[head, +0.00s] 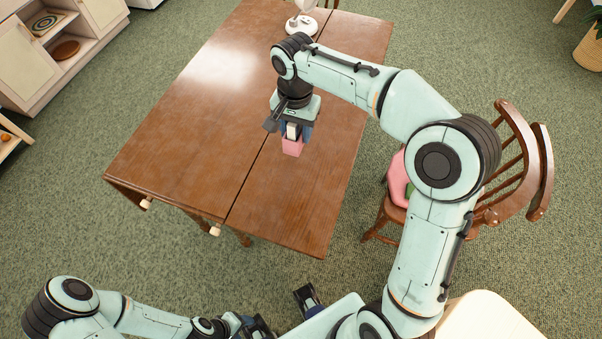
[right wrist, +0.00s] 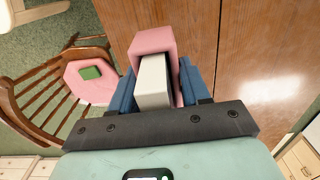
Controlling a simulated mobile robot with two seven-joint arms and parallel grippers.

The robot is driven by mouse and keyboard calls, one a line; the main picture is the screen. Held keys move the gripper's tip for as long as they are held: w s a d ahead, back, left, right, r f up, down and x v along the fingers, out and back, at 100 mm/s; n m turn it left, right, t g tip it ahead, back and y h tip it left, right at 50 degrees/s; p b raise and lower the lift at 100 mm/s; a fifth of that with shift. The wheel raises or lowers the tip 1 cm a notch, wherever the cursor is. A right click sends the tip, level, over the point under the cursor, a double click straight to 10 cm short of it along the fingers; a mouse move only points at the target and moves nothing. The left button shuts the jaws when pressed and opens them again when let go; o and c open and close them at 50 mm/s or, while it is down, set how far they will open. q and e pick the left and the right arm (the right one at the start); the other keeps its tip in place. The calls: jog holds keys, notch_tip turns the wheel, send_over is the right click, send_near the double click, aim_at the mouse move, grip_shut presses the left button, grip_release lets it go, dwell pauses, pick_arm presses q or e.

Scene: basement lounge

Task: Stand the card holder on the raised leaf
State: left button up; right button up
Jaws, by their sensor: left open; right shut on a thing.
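The pink card holder (head: 292,147), with a white block inside it, is in my right gripper (head: 293,130). In the right wrist view the pink card holder (right wrist: 152,41) sits between the two blue fingers (right wrist: 160,88), which are shut on it. It is over the table's right-hand leaf (head: 290,205), which lies level with the main top (head: 190,130) across a dark seam. Whether the holder's bottom touches the leaf I cannot tell. My left gripper (head: 283,312) is open and empty at the bottom of the head view, away from the table.
A wooden chair (head: 519,165) with a pink cushion (head: 398,178) stands right of the leaf; a green square (right wrist: 90,73) lies on the cushion. A white round-based object (head: 301,25) stands at the table's far end. The leaf's near part is clear. Shelving (head: 30,65) stands at upper left.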

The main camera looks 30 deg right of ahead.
jog(key=shift+f+b, duration=1.05)
jog(key=shift+f, duration=8.9)
jog(key=shift+f, duration=0.1)
jog(key=o, duration=1)
jog(key=shift+o, duration=0.2)
